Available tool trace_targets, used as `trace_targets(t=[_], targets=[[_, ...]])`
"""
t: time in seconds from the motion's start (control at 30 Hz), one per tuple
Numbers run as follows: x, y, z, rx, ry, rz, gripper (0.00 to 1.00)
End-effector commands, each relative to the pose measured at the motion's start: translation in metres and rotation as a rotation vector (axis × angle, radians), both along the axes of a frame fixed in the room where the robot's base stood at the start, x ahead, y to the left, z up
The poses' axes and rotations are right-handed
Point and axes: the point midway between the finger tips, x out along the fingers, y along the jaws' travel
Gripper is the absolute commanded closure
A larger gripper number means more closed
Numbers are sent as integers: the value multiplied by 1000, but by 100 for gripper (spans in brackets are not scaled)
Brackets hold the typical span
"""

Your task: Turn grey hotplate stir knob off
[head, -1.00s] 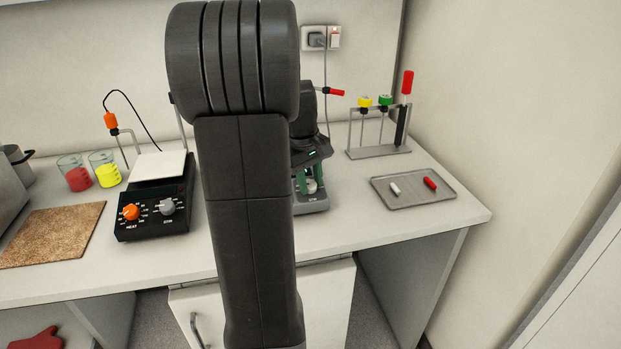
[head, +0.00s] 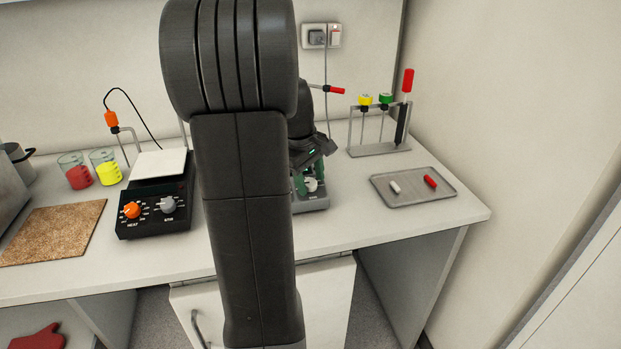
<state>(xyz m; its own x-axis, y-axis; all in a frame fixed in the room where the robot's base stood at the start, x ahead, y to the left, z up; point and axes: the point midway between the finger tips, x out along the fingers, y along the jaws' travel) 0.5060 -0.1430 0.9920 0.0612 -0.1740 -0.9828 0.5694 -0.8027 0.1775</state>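The grey hotplate (head: 314,203) stands on the bench in the middle, its left part hidden behind my arm. Its pale stir knob (head: 312,185) is on the front, and its pointer setting is too small to read. My gripper (head: 310,180) is at this knob, pointing down, with green fingertips apart on either side of it. Whether the fingers touch the knob cannot be told.
A black hotplate (head: 153,221) with an orange and a grey knob stands at left, beside beakers of red (head: 79,178) and yellow (head: 108,175) liquid. A cork mat (head: 52,232) lies at far left. A rack (head: 378,151) and grey tray (head: 413,200) are at right.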

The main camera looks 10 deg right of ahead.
Motion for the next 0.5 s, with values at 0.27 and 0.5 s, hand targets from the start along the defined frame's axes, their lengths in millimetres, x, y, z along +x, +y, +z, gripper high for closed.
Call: trace_targets(t=[0.27,0.5], targets=[[0,0,0,0,1,-1,48],[-1,4,25,0,-2,0,48]])
